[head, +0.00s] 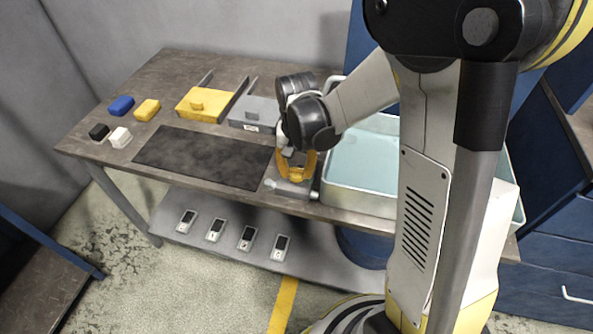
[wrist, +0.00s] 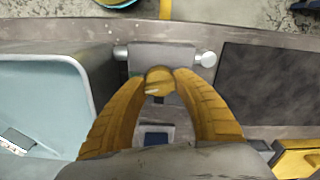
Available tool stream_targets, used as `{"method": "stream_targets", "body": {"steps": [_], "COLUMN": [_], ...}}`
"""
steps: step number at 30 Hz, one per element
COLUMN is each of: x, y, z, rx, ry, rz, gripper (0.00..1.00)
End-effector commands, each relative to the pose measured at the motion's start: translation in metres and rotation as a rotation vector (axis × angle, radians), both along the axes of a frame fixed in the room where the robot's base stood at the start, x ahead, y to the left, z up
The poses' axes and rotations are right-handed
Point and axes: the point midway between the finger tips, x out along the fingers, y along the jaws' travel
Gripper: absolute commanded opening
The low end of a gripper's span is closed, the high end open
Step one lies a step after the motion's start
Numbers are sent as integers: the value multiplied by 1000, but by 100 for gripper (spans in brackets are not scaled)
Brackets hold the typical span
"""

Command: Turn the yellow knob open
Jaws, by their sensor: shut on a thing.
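The yellow knob (wrist: 158,80) shows in the wrist view as a round, dull-yellow top with a pale mark across it. It sits at the front of a grey metal fixture (wrist: 165,56) that has a short pipe stub on the left and a round white end on the right. My gripper (wrist: 160,84) has its two yellow fingers closed on the knob, one on each side. In the head view my gripper (head: 296,166) points down at the grey fixture (head: 290,188) near the table's front edge, and the knob is hidden there behind the fingers.
A pale blue tray (head: 338,198) stands close right of the fixture. A dark mat (head: 205,157) lies left. Behind are a yellow box (head: 192,111) and a grey box (head: 251,124). Small blue, yellow, black and white blocks sit at the far left.

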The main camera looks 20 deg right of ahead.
Motion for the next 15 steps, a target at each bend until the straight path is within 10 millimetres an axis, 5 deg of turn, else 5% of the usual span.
{"method": "stream_targets", "body": {"steps": [15], "x": [0], "y": [0], "z": [0], "rx": [0], "ry": [-1], "rz": [-241], "gripper": [4]}}
